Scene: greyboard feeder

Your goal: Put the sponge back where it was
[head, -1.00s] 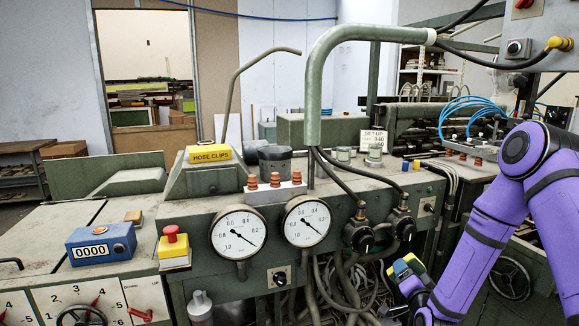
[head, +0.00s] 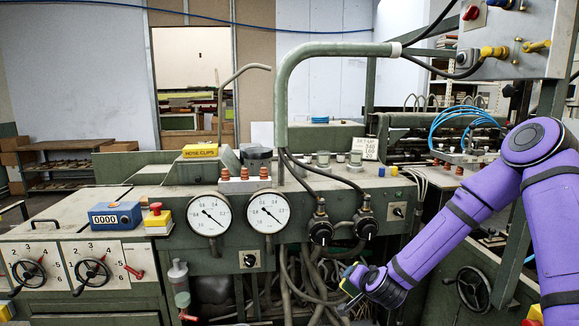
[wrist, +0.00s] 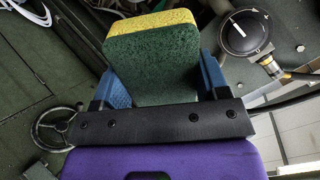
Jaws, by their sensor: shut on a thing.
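The sponge (wrist: 155,68) is a block with a dark green face and a yellow layer along its far edge in the wrist view. My gripper (wrist: 165,80) is shut on it, with a blue finger on each side. In the head view my gripper (head: 350,284) is low in front of the machine's hoses, below the two black knobs. Only a small, unclear yellow-green patch of the sponge shows there.
The green machine (head: 150,208) fills the middle, with two round gauges (head: 210,213), a blue counter box (head: 115,215) and a red stop button (head: 155,209) on a yellow box. A yellow hose clips box (head: 200,151) stands on top. Hoses hang near my gripper.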

